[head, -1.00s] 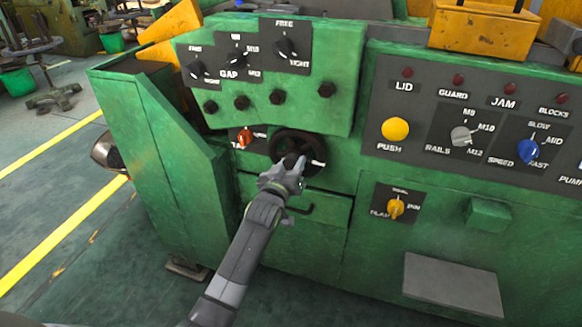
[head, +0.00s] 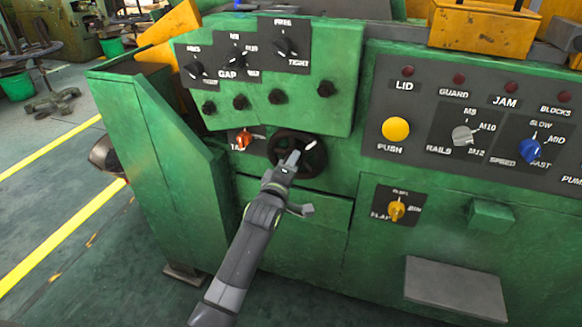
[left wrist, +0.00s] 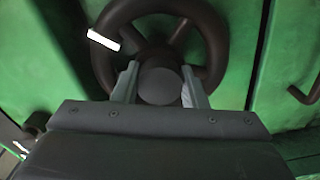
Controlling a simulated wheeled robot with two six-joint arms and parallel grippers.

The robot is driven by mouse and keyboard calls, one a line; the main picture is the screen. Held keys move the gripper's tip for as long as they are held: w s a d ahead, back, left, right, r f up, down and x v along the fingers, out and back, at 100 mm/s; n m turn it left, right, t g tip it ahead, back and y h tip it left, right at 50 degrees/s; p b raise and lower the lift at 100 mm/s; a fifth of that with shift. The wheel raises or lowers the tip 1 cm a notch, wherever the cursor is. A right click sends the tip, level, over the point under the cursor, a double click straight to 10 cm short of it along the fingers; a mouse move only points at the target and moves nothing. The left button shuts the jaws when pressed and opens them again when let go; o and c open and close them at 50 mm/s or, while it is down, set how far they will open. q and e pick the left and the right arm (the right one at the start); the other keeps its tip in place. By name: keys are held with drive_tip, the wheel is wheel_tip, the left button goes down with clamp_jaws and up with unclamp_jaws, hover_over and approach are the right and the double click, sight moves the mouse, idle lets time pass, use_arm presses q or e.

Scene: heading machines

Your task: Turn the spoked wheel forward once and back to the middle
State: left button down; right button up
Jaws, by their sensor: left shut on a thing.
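The dark spoked wheel (head: 321,160) is mounted on the green machine front, below a row of black knobs. A white mark (head: 311,146) shows at its upper right in the head view. My left gripper (head: 290,158) reaches up to the wheel from below and covers part of it. In the left wrist view the wheel (left wrist: 215,45) fills the top middle, and the white mark is at its upper left. The fingers of my left gripper (left wrist: 160,84) are on either side of the round hub, shut on it. My right gripper is not in view.
An orange knob (head: 243,140) is close to the wheel's left. A yellow knob (head: 396,210) and a green block (head: 490,215) are to the right. A grey plate (head: 454,288) juts out low at the right. Open floor lies at the left.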

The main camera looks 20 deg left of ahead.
use_arm(q)
drive_tip(key=n, duration=0.2)
drive_tip(key=shift+n, duration=2.3)
drive_tip(key=shift+n+b, duration=0.3)
drive_tip(key=shift+n, duration=0.3)
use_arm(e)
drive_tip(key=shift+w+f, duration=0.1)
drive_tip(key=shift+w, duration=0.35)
use_arm(q)
drive_tip(key=shift+n, duration=0.3)
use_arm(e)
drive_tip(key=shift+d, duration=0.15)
use_arm(q)
drive_tip(key=c, duration=1.3)
unclamp_jaws()
drive_tip(key=o, duration=0.4)
drive_tip(key=shift+o, duration=0.2)
drive_tip(key=shift+r, duration=0.1)
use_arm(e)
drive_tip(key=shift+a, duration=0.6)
